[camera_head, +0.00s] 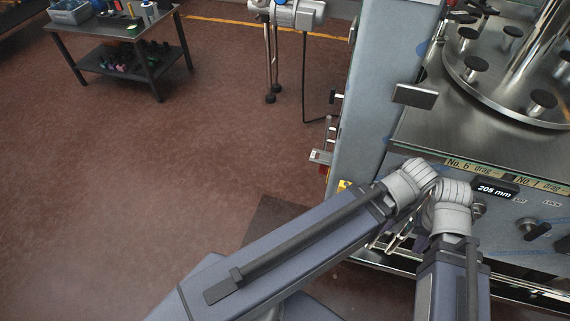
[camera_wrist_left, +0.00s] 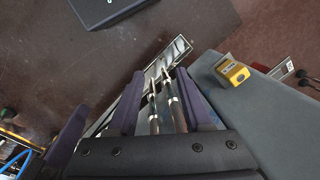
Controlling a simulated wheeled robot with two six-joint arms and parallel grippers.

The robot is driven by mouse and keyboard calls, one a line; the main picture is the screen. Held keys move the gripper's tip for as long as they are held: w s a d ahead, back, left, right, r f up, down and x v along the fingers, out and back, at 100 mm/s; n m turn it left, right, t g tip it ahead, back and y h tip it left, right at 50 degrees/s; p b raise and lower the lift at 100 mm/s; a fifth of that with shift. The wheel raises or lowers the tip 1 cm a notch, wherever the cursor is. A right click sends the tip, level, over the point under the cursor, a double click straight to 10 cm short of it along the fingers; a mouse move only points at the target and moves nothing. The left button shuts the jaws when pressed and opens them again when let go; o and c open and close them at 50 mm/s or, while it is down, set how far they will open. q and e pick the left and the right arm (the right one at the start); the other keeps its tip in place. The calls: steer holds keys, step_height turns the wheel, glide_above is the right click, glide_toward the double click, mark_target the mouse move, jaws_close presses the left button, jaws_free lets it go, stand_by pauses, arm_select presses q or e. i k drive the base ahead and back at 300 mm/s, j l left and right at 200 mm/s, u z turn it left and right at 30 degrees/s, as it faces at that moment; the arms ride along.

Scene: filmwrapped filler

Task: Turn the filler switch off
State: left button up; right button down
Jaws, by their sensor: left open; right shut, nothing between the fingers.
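The filling machine's grey front panel (camera_head: 500,216) is at the right of the head view, with a dark-handled knob (camera_head: 538,231) and a 205 mm display (camera_head: 494,190). A small yellow box with a dark label (camera_wrist_left: 235,72) is on the machine's grey side in the left wrist view. I cannot tell which part is the filler switch. My left gripper (camera_wrist_left: 156,84) is open, with metal rods visible between its purple fingers and the yellow box to its right.
A grey column (camera_head: 385,80) rises left of the machine's round steel table (camera_head: 490,88), which carries several black knobs. A dark cart (camera_head: 115,38) with bottles stands at the far left. The red-brown floor (camera_head: 160,180) between is clear.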

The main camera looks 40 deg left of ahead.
mark_target(323, 169)
steer(key=k+j, duration=0.15)
steer(key=j, duration=0.2)
steer(key=k+j+u, duration=0.1)
steer(key=j, duration=0.25)
steer(key=k+j, duration=0.1)
steer(key=j, duration=0.25)
steer(key=k+j+u, duration=0.1)
steer(key=j, duration=0.3)
steer(key=i+j+z, duration=0.1)
steer(key=i+j, duration=0.1)
steer(key=i, duration=0.1)
